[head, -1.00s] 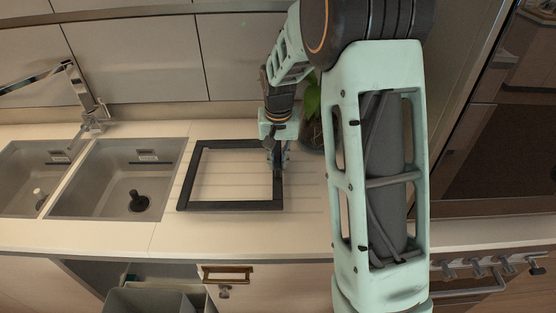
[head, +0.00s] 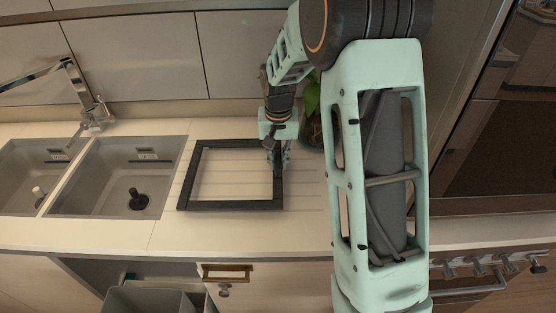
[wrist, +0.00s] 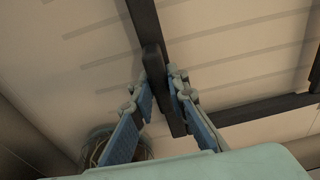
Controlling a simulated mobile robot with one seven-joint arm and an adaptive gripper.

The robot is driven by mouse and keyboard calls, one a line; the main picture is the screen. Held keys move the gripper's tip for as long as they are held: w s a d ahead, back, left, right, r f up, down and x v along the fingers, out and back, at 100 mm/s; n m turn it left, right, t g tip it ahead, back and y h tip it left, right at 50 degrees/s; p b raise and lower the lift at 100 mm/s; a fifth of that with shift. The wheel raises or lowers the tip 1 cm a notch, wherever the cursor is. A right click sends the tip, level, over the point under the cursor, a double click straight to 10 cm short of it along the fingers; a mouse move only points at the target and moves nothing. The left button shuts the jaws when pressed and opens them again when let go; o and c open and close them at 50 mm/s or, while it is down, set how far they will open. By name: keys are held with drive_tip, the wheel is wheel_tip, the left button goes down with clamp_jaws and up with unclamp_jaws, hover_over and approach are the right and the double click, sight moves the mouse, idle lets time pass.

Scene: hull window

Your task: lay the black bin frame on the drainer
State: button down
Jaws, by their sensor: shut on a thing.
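The black bin frame (head: 230,206) is a flat, open rectangle. In the head view it lies over the grooved drainer (head: 232,180), right of the sinks, and looks about level. I cannot tell whether it touches the drainer all round. My gripper (head: 276,165) is at the frame's right side, shut on that bar. In the wrist view my gripper's blue-padded fingers (wrist: 160,105) stand on either side of the black bar (wrist: 154,62). The drainer's grooves (wrist: 225,45) show beyond it.
Two grey sinks (head: 68,205) with a tap (head: 97,112) lie to the left. A potted plant (head: 311,108) stands just right of my gripper. Below the counter, a drawer with grey bins (head: 150,300) is open.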

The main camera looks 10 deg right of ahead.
drive_tip(key=shift+f+b, duration=0.45)
drive_tip(key=shift+f, duration=0.25)
idle(0.8)
drive_tip(key=c, duration=1.8)
unclamp_jaws()
drive_tip(key=shift+r+p, duration=2)
drive_tip(key=shift+r, duration=1.1)
